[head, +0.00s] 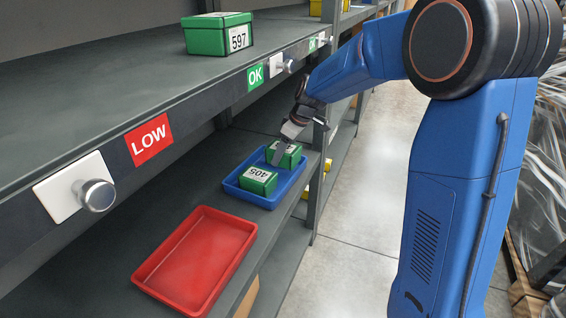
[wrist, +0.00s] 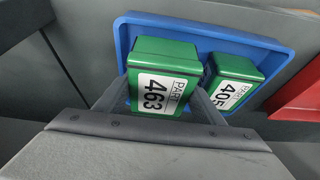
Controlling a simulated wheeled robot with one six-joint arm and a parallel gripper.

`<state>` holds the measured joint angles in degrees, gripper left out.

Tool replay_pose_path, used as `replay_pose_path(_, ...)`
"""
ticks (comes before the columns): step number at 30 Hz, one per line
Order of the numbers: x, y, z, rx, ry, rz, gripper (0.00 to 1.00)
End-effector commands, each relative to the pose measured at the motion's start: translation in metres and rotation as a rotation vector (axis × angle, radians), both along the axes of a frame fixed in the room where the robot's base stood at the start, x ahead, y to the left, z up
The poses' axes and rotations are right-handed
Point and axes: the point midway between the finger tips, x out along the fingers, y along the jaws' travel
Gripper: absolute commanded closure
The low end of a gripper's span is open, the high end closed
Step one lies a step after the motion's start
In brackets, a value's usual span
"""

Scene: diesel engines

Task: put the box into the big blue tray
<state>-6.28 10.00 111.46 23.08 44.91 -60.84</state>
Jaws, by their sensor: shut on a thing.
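The big blue tray (head: 247,196) lies on the lower shelf in the head view; its rim also shows in the wrist view (wrist: 215,32). In the head view my gripper (head: 286,148) points down at the tray's far end, shut on this box (head: 291,158). The box is within the tray's outline; I cannot tell whether it touches the floor. A second green box, labelled 405 (head: 259,181), sits in the tray beside it, and shows at right in the wrist view (wrist: 234,80).
An empty red tray (head: 197,262) stands nearer on the same shelf. A green box labelled 597 (head: 219,35) stands on the upper shelf. That shelf's edge carries a LOW sign (head: 149,139), an OK sign (head: 255,77) and a knob (head: 97,195). A shelf post (head: 318,170) stands beside the blue tray.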

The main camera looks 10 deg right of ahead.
Motion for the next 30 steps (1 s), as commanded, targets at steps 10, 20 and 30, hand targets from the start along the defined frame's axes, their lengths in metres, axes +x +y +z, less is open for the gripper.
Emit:
replay_pose_path(10, 0.000, 0.000, -0.040, 0.000, 0.000, 0.000, 0.76)
replay_pose_path(20, 0.000, 0.000, -0.042, 0.000, 0.000, 0.000, 0.76)
replay_pose_path(30, 0.000, 0.000, -0.043, 0.000, 0.001, 0.000, 0.30)
